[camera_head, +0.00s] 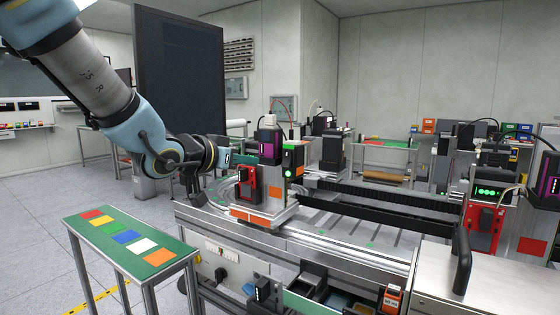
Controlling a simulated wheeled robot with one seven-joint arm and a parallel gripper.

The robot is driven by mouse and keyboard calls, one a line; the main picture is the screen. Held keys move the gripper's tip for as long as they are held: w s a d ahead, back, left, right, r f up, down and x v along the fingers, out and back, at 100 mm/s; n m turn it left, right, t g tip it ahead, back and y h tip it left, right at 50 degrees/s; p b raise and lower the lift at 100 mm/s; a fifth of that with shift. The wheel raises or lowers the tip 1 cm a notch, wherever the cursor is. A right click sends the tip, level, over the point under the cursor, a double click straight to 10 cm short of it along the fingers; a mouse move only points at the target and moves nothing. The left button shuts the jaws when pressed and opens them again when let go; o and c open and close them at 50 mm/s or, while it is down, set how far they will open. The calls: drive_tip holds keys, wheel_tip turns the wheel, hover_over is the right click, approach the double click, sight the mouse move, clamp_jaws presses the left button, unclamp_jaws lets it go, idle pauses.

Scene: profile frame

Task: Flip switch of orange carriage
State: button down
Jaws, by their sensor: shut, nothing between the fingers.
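The carriage with orange plates (241,213) stands on the near left end of the rail bench. It carries a red-and-black module (247,186), a purple-faced unit, and a dark unit with a round green light (289,173). Another orange plate is on its right face. I cannot make out clearly which small part is its switch. My gripper (198,198) hangs down just left of the carriage, small and dark in this view. It looks empty and apart from the carriage, though the gap in depth is hard to judge.
A narrow green table (175,249) with coloured squares stands at the front left. Black rails (388,206) run right along the bench to a second carriage with a red front (484,228). A tall dark panel (180,70) stands behind my arm. Floor is open at left.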

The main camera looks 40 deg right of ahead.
idle(0.3)
drive_tip(key=p+x, duration=0.3)
drive_tip(key=x, duration=1)
drive_tip(key=shift+d+r, duration=0.1)
drive_tip(key=shift+d, duration=0.2)
drive_tip(key=shift+w+d, duration=0.1)
drive_tip(key=shift+d, duration=0.1)
drive_tip(key=shift+f, duration=0.25)
drive_tip(key=b, duration=0.2)
drive_tip(key=f+h+b, duration=0.1)
drive_tip(key=b, duration=0.1)
drive_tip(key=shift+d+f+b, duration=0.1)
drive_tip(key=shift+d+b, duration=0.2)
drive_tip(key=shift+r+p, duration=0.55)
drive_tip(key=shift+p, duration=0.1)
drive_tip(key=b, duration=0.3)
approach(286, 163)
drive_tip(key=v, duration=0.3)
drive_tip(key=shift+a+f, duration=0.2)
drive_tip(key=shift+f, duration=0.1)
